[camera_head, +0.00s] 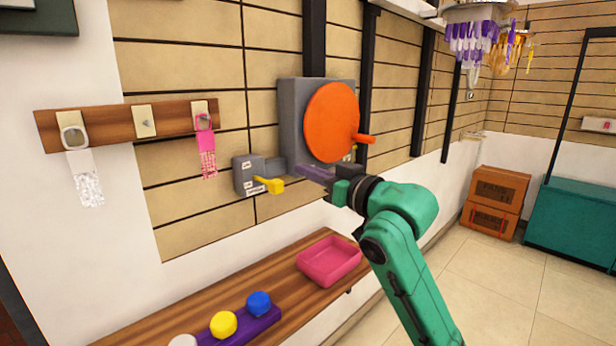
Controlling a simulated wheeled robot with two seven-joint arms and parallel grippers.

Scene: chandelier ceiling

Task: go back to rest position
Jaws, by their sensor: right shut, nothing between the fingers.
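My right gripper (318,176) is on the end of the green arm that comes in from the lower right. Its purple-grey fingers are shut and hold nothing. They are in front of the wall, below the orange disc (331,122) and right of the small grey switch box (247,176) with a yellow lever (269,184). I cannot tell whether the fingers touch the box or the wall. My left gripper is not in view.
A wooden shelf (215,291) below holds a pink tray (330,260) and a purple strip with round knobs (240,327). A wall rack (88,126) hangs at left, a chandelier (478,30) at upper right. Stacked boxes (495,203) and a teal cabinet (575,220) stand beyond open floor.

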